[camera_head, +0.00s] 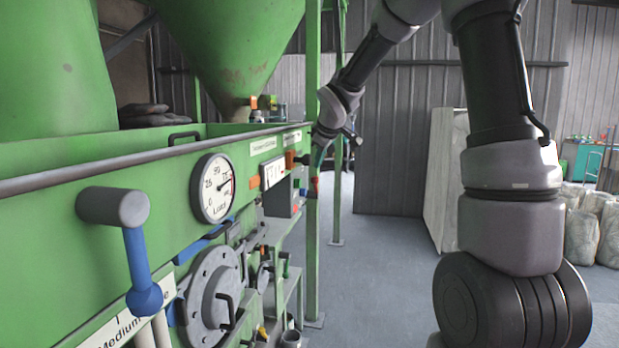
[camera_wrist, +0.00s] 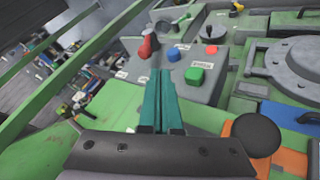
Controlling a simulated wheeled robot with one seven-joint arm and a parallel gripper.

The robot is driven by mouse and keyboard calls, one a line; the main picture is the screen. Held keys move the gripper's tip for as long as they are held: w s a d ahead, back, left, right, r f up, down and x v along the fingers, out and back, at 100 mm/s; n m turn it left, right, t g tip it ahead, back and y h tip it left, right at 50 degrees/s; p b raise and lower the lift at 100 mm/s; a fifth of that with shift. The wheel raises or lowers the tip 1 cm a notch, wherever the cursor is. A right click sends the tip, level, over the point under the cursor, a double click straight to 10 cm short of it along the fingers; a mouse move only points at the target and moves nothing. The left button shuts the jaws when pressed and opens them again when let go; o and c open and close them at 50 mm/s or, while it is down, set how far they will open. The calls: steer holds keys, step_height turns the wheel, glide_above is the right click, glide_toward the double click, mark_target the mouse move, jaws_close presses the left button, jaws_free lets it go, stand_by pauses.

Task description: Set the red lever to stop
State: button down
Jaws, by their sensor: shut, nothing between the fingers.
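The red lever (camera_wrist: 148,45) is in the upper middle of the wrist view, on a grey control box (camera_wrist: 205,62). Small white labels (camera_wrist: 145,81) lie near it, too small to read, so I cannot tell its setting. My gripper (camera_wrist: 161,76) has its teal fingers together and empty, pointing toward the box, with the lever beyond the tips and slightly left. No contact with the lever shows. In the head view my gripper (camera_head: 318,158) is at the far end of the green machine, and a small red part (camera_head: 314,186) just below it may be the lever.
Green (camera_wrist: 195,75), blue (camera_wrist: 173,54) and red (camera_wrist: 211,50) buttons sit on the box. A black ball knob (camera_wrist: 256,135) stands right of my fingers. In the head view a green post (camera_head: 312,250) stands close to my gripper. The grey floor (camera_head: 385,280) is clear.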

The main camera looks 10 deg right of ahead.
mark_target(313, 180)
steer(key=shift+w, duration=0.25)
steer(key=shift+f, duration=0.15)
steer(key=x, duration=1)
steer(key=shift+a, duration=0.1)
